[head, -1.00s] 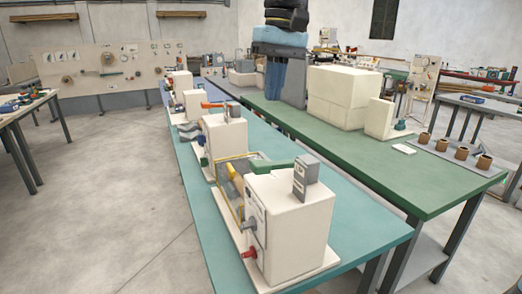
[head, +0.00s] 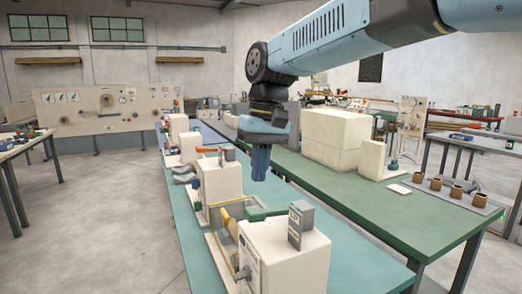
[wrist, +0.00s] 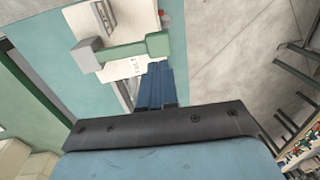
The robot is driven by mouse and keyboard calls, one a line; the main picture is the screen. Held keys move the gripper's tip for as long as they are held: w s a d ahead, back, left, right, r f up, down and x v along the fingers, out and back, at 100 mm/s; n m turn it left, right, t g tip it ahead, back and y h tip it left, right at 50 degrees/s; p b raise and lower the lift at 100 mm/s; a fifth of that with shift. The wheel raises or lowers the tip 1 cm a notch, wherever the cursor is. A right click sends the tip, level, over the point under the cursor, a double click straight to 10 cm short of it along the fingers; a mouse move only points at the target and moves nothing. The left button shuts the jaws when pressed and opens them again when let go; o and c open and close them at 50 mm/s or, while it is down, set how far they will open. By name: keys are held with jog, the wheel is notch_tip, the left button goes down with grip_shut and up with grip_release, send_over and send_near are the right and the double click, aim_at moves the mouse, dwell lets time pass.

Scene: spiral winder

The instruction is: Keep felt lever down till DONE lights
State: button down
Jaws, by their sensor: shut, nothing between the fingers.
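The nearest winder is a cream machine (head: 285,258) on the teal bench. A green lever (head: 268,213) lies across its top, beside a small upright grey box (head: 301,220) with dark panels. I cannot read any label or see a lit lamp on that box. Whether this green lever is the felt lever I cannot tell for sure. My gripper (head: 261,175) points down with its blue fingers shut and empty, above and behind the machine in the head view. In the wrist view the shut fingers (wrist: 154,85) appear just below a green bar (wrist: 125,51), apparently without touching it.
A second winder (head: 220,185) with an orange lever (head: 213,149) stands farther along the teal bench (head: 195,235). A green bench (head: 400,225) to the right carries a large cream block (head: 328,138) and several brown cups (head: 456,190). Open floor lies to the left.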

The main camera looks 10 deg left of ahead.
aim_at(254, 210)
jog(key=f, duration=0.6)
jog(key=shift+s+a+f, duration=0.25)
jog(key=shift+a+f, duration=0.15)
